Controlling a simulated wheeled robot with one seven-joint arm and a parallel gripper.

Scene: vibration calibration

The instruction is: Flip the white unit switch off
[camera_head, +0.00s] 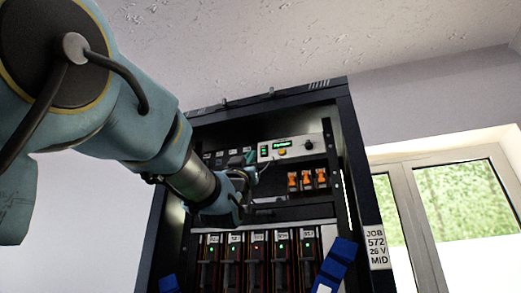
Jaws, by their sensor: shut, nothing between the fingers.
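The white unit (293,148) is a pale panel in the upper part of the dark rack. Which of these is the switch is too small to tell for sure. My gripper (250,168) is just below and left of the white unit's left end. It is small and partly merged with the dark rack behind. It looks shut and empty; whether it touches the unit cannot be told.
The rack (347,165) frames everything. Orange switches (307,181) sit below the white unit at right. Several modules (257,262) with green lights fill the lower shelf. Blue parts (338,262) stand in front.

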